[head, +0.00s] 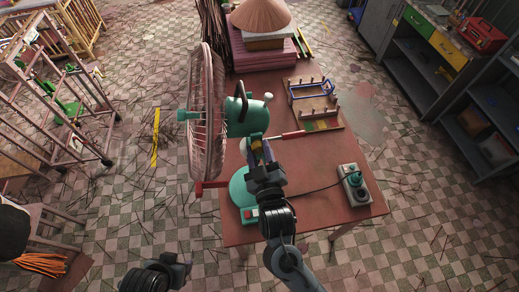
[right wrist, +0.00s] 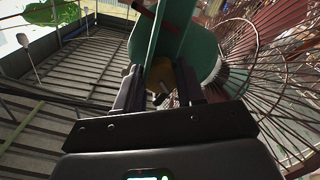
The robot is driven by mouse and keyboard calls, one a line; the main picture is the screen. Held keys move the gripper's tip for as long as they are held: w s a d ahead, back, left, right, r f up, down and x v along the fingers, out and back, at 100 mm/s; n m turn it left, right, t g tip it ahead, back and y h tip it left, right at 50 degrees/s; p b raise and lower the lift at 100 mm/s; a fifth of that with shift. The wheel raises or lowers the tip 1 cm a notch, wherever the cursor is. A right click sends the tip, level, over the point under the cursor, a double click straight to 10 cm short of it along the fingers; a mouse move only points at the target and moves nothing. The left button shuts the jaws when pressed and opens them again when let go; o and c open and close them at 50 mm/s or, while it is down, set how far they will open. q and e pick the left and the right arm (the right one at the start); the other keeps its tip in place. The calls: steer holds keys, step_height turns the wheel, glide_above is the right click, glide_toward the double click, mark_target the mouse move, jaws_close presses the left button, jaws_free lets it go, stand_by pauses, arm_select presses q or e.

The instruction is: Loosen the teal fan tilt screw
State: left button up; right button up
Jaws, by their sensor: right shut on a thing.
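The teal fan stands on the red-brown table (head: 290,220). Its wire cage (head: 205,120) faces left and its teal motor housing (head: 245,117) sits behind the cage. My right gripper (head: 257,150) is at the fan's neck, just below the housing. In the right wrist view its fingers (right wrist: 160,90) straddle a brass-coloured knob (right wrist: 165,77) under the teal neck (right wrist: 172,35), and they are shut on it. I take this knob as the tilt screw; its far side is hidden. My left gripper (head: 178,268) is low in the head view, away from the table; its finger opening is unclear.
A red-handled tool (head: 293,134) lies right of the neck. A rack with blue rails (head: 309,88) stands behind it. The fan's teal base (head: 240,185) is left of my right arm.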

steer(key=n, duration=0.3)
steer(key=shift+n, duration=0.4)
steer(key=n, duration=0.3)
steer(key=shift+n, duration=0.3)
steer(key=n, duration=0.2)
steer(key=shift+n, duration=0.6)
steer(key=o, duration=1)
steer(key=shift+o, duration=0.2)
